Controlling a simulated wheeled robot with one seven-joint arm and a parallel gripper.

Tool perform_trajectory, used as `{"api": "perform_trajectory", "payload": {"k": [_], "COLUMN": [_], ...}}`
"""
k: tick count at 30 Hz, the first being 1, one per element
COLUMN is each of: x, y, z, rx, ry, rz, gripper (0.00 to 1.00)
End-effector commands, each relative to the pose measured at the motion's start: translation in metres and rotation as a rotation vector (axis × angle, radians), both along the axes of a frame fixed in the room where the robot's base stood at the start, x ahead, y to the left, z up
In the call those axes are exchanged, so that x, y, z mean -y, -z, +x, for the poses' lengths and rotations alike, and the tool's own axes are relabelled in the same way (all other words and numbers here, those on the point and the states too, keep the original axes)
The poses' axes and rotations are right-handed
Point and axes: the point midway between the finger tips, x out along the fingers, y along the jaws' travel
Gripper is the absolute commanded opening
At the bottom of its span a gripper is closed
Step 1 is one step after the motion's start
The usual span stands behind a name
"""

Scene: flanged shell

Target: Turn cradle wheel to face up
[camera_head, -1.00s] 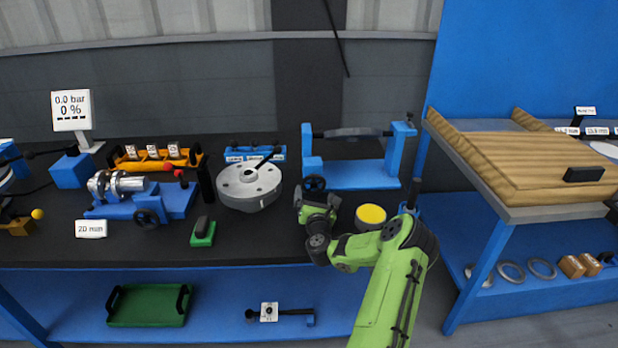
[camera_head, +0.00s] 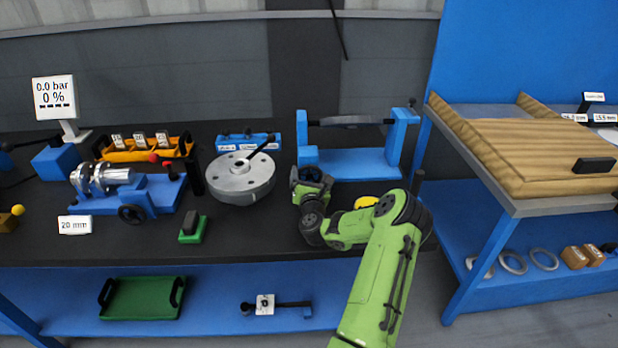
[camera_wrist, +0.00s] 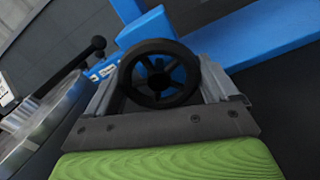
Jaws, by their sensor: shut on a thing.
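The blue cradle (camera_head: 350,164) stands at the back of the dark bench, with two uprights and a dark bar (camera_head: 330,122) across them. A flat grey piece sits along the bar's middle. The black cradle wheel (camera_wrist: 158,82) is on the cradle's left side. In the wrist view it is a spoked ring with a hub, blue showing between the spokes. My gripper (camera_wrist: 163,72) is shut on the wheel, one grey finger on each side of its rim. In the head view my gripper (camera_head: 310,184) partly covers the wheel.
The round grey flanged part (camera_head: 240,180) with a black-knobbed rod is left of my gripper. A green block (camera_head: 193,229) and a blue clamp fixture (camera_head: 135,196) stand further left. A yellow-topped disc (camera_head: 367,202) is partly hidden behind my arm. The front bench strip is clear.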

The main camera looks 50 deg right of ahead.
Motion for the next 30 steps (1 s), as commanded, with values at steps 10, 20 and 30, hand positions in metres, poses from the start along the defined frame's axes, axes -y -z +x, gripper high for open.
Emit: {"api": "perform_trajectory", "payload": {"k": [10,20,30], "x": [0.0001,0.001,0.0017], "y": [-0.0003,-0.0002,0.0006], "z": [-0.0001,-0.001,-0.002], "rx": [-0.094,-0.266,-0.383], "ry": [-0.001,-0.001,0.0], "rz": [-0.081,-0.233,-0.335], "gripper": [0.56,0.56,0.56]}}
